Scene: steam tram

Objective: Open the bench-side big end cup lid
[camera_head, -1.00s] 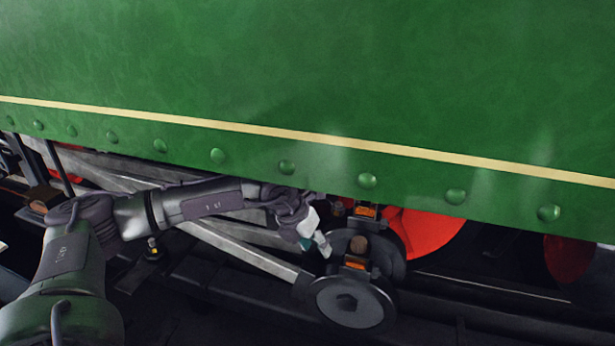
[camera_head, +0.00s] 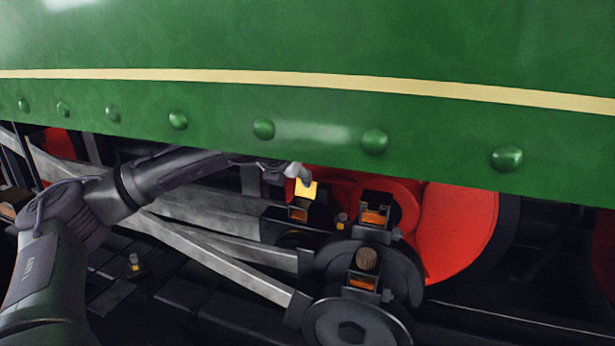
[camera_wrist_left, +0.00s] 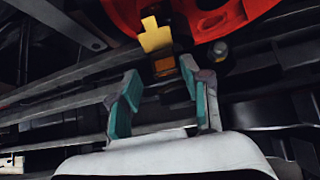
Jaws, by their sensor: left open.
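A yellow brass lid (camera_head: 305,188) stands raised at a small dark oil cup (camera_head: 299,213) with an orange inside, on the far rod. In the left wrist view the yellow lid (camera_wrist_left: 155,38) shows above the orange cup (camera_wrist_left: 164,67). My left gripper (camera_head: 296,171) is right by this lid under the green panel. Its teal-padded fingers (camera_wrist_left: 160,84) are apart, with nothing held between them. Two nearer cups, a middle one (camera_head: 376,214) and a front one (camera_head: 362,281), also show orange insides. I cannot tell which cup is the bench-side one. My right gripper is out of view.
The riveted green side panel (camera_head: 320,110) hangs low over the work area. Grey rods (camera_head: 225,262), a round crank end (camera_head: 355,322) and a red wheel (camera_head: 455,235) crowd the space below. A brown round plug (camera_head: 367,258) sits by the front cup.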

